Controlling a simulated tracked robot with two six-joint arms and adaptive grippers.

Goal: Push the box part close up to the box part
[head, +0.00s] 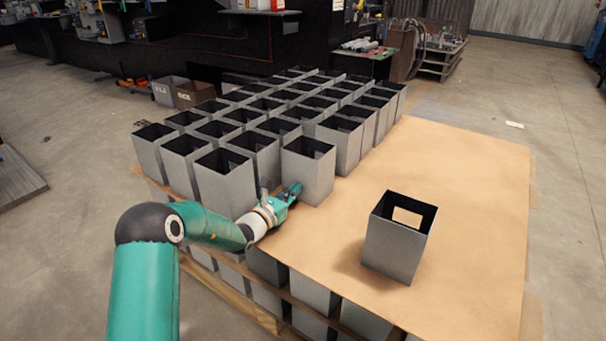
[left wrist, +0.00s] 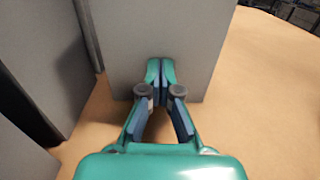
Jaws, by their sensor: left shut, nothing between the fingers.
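Many grey open-topped box parts stand in rows on a brown sheet (head: 470,170). One box part (head: 308,172) stands at the near right corner of the group, beside another box part (head: 226,183) to its left. My left gripper (head: 296,190) is shut and empty, low at the near face of that corner box part. In the left wrist view the shut fingertips (left wrist: 160,66) are against or very close to the grey face of the box part (left wrist: 155,30); I cannot tell whether they touch. My right gripper is not in view.
A single box part (head: 400,238) stands apart on the right of the sheet. The sheet around it is clear. More box parts (head: 314,292) show in a layer below the sheet. Bins (head: 195,94) and a dark workbench lie behind on the floor.

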